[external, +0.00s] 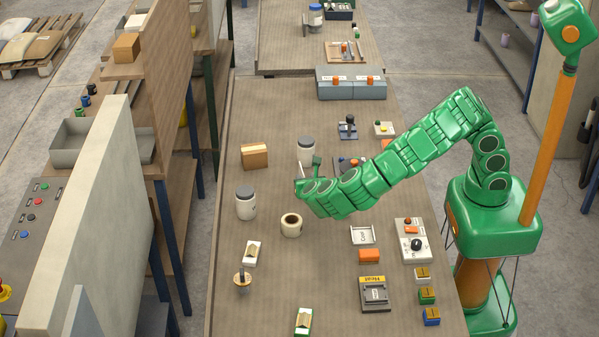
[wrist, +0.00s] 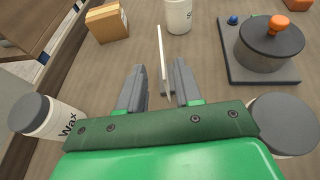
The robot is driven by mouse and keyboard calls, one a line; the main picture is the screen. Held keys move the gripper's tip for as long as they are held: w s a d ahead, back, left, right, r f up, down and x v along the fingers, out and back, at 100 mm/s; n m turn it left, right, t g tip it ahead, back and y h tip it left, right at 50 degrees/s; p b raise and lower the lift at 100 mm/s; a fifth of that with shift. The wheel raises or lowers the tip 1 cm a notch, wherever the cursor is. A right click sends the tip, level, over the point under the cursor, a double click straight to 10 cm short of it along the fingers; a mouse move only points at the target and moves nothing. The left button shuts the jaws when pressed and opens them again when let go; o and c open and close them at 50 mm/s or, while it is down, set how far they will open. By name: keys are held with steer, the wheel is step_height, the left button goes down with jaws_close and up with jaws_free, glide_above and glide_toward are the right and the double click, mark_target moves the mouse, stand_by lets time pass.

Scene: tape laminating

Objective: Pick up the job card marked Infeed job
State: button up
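A thin white card (wrist: 162,55) stands nearly edge-on between the two fingers of my gripper (wrist: 161,88) in the wrist view. A gap shows on both sides of it, so the fingers look open around it and not closed on it. No marking can be read on the card, so I cannot tell whether it is the Infeed job card. In the external view my gripper (external: 308,172) is low over the middle of the bench; my arm hides much of that spot. A white card tray (external: 363,236) lies on the bench at the right.
A jar marked Wax (wrist: 48,117) is left of my gripper and another grey-lidded jar (wrist: 283,122) is right, both close. A lidded pot with an orange knob (wrist: 270,45), a cardboard box (wrist: 107,22) and a white jar (wrist: 178,15) stand farther off. The bench (external: 325,285) has bare patches.

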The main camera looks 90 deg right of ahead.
mark_target(302, 171)
steer(key=shift+r+x, duration=0.1)
steer(key=shift+x, duration=1.75)
steer(key=shift+r+x, duration=0.15)
steer(key=shift+x, duration=1.7)
steer(key=shift+s, duration=0.15)
jaws_close()
